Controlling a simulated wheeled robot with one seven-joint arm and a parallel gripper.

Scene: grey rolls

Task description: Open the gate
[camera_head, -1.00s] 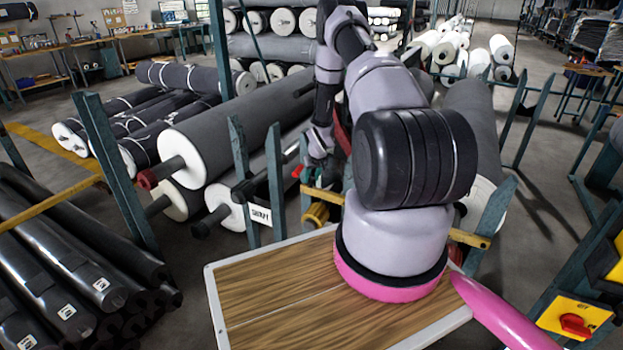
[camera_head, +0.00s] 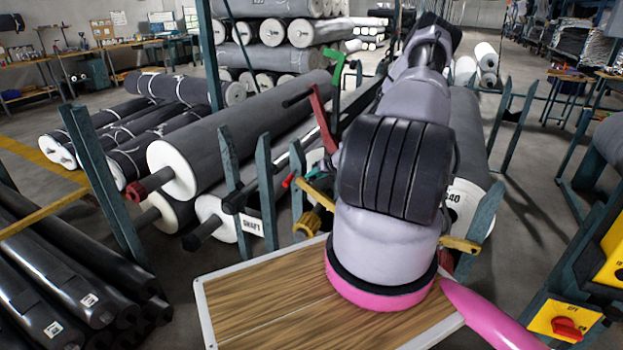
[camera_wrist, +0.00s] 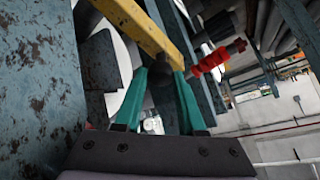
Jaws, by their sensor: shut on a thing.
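A yellow bar (camera_head: 318,194) runs between the teal posts beyond my tray; my arm covers its middle, and its right end (camera_head: 460,244) shows past the arm. I cannot tell for sure that it is the gate. In the wrist view a worn yellow bar (camera_wrist: 143,28) comes down from the top to the fingertips. My gripper (camera_wrist: 170,72) has its two teal fingers closed around the bar's lower end; a dark part shows between them. In the head view my arm hides the gripper.
A rusty blue-grey post (camera_wrist: 40,80) stands close on the left in the wrist view. Large grey rolls (camera_head: 240,125) lie left of my arm, behind teal posts (camera_head: 266,190). Dark rolls (camera_head: 60,270) fill a left rack. A red-knobbed yellow box (camera_head: 565,318) stands right.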

